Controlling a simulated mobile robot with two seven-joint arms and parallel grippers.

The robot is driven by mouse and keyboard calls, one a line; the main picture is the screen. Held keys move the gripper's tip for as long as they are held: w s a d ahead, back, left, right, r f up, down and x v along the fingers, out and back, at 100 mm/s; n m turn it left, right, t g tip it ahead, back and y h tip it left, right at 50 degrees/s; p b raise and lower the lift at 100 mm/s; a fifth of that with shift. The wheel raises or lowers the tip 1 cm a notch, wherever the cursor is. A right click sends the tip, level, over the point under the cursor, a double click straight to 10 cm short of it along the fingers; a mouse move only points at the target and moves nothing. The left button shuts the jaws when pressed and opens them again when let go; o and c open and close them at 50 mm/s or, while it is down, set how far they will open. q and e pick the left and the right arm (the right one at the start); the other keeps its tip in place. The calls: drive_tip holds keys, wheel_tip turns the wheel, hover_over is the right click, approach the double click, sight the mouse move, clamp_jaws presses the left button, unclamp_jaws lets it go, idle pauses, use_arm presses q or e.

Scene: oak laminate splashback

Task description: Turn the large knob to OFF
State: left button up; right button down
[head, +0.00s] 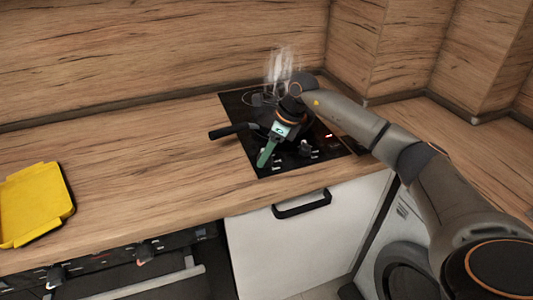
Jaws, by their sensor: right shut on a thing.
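The black hob (330,147) is set in the wooden counter, with its control knobs along the front part. One dark knob (305,149) shows clear of my gripper, to its right. My right gripper (265,158) reaches over the hob from the right, its green fingers pointing down to the front left of the panel. It is shut on a knob there, which the fingers mostly hide. I cannot tell the pointer's direction or read the small white markings. My left gripper is not in view.
A dark pan handle (230,131) sticks out left over the hob's edge. White steam (280,65) rises at the back. A yellow tray (35,205) lies at the far left. The counter between (140,170) is clear. Below are a white door with a black handle (301,206) and more knobs (145,252).

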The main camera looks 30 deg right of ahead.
drive_tip(key=shift+n, duration=0.5)
drive_tip(key=shift+c, duration=1.4)
unclamp_jaws()
drive_tip(key=v, duration=1.2)
drive_tip(key=shift+d+r, duration=0.2)
drive_tip(key=shift+r, duration=0.1)
drive_tip(key=shift+w+f, duration=0.1)
